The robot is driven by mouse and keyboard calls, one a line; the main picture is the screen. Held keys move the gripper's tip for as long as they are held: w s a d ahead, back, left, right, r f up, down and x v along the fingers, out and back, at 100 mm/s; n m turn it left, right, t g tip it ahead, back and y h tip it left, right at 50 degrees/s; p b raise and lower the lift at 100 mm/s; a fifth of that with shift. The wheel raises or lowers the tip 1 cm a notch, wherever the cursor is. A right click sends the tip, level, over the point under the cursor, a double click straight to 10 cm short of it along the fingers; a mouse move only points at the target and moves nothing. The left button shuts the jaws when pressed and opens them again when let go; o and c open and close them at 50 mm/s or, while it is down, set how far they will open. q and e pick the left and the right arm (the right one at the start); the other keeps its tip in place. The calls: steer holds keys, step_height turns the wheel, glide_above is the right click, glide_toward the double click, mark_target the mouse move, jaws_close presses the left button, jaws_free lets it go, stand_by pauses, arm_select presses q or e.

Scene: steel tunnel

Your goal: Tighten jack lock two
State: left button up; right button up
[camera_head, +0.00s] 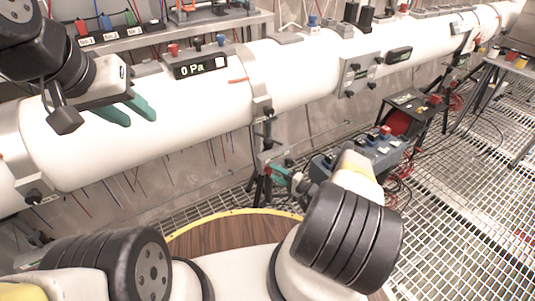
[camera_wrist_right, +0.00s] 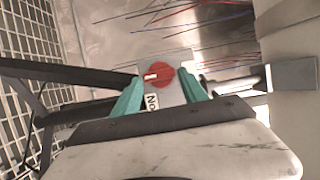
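In the right wrist view a red round knob (camera_wrist_right: 158,76) with a white mark sits on a grey plate with partly hidden lettering. I take it to be the jack lock; its number cannot be read. My right gripper (camera_wrist_right: 160,82) has its two green fingers apart, one either side of the knob, with small gaps visible. In the head view my right gripper (camera_head: 283,172) is low by the jack stand (camera_head: 268,155) under the white pipe, and the knob is hidden. My left gripper (camera_head: 140,116) is open and empty in front of the pipe at the left.
The long white pipe (camera_head: 190,110) crosses the view, with a gauge reading 0 Pa (camera_head: 200,67) on top. A blue-grey box (camera_head: 370,155) and a black unit with red parts (camera_head: 410,115) stand right of the jack. Thin wires hang behind it. Grating floor (camera_head: 470,190) is open at right.

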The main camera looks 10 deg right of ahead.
steer(key=shift+o, duration=0.9)
steer(key=v, duration=0.7)
steer(key=shift+s+d, duration=0.25)
